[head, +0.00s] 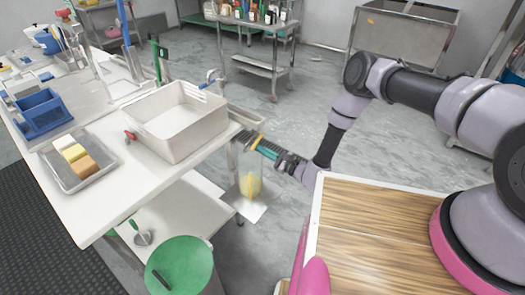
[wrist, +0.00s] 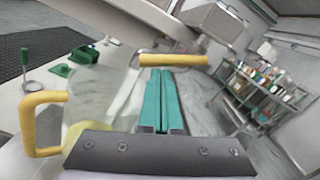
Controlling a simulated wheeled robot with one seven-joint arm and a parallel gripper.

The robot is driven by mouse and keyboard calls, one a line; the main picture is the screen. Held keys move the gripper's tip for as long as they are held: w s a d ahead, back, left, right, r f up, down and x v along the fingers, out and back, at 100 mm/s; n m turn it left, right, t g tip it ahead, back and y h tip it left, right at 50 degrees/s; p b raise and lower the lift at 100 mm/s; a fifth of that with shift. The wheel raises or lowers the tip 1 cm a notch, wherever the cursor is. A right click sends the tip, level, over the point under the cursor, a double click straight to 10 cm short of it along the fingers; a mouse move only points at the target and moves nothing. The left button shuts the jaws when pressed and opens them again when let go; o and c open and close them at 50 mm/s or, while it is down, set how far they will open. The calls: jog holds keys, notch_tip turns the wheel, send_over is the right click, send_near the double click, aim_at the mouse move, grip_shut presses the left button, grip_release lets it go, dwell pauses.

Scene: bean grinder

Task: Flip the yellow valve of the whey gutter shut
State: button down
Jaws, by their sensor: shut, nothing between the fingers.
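The yellow valve handle (wrist: 173,60) lies as a crosswise bar just past my fingertips in the wrist view; a metal part shows at its left end. In the head view the yellow valve (head: 257,140) is a small spot below the table's right edge. My gripper (wrist: 160,73), with teal fingers, is shut and empty, its tips at or very near the bar; I cannot tell whether they touch. The gripper (head: 264,147) also shows in the head view. The metal gutter (head: 247,117) runs beside the white tub, and the valve's body is mostly hidden.
A clear jug with yellow liquid (head: 250,184) stands below the valve; a yellow handle (wrist: 40,125) shows at left in the wrist view. The white tub (head: 178,122) is on the table (head: 100,205). Floor to the right is open, with a shelf (head: 252,55) behind.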

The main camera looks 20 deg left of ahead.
jog(key=shift+s+r+m, duration=0.1)
jog(key=shift+r+m, duration=0.05)
jog(key=shift+m, duration=0.25)
jog(key=m, duration=0.1)
jog(key=s+r+m, duration=0.1)
jog(key=shift+a+r+m, duration=0.15)
jog(key=shift+a+m, duration=0.1)
jog(key=shift+m, duration=0.15)
jog(key=shift+r, duration=0.15)
dwell(0.5)
